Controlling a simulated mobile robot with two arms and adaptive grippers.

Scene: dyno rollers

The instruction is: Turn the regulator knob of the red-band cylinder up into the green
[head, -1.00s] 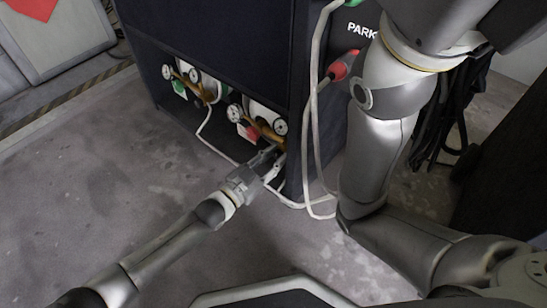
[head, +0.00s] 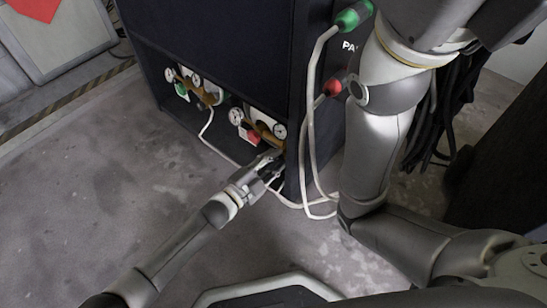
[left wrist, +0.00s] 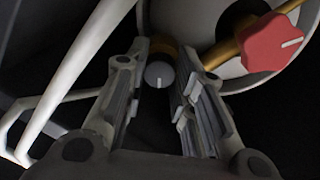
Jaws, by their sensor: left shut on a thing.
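The red-band cylinder (head: 262,113) lies in the low shelf of the dark cabinet, with a red handwheel (head: 254,137) and two white gauges (head: 236,116) on a brass regulator; their needles are too small to read. In the left wrist view the handwheel (left wrist: 272,44) is at upper right. The grey regulator knob (left wrist: 159,75), with a white mark pointing down in the picture, sits between the fingers of my left gripper (left wrist: 160,100). The gripper is shut on it and hides it in the head view. My right arm crosses the right side; its gripper is out of view.
A second cylinder with a green handwheel (head: 181,89) lies to the left in the shelf. Pale hoses (head: 310,130) hang close to my left gripper's right. Black cables (head: 440,110) hang behind my right arm. The floor at left is clear.

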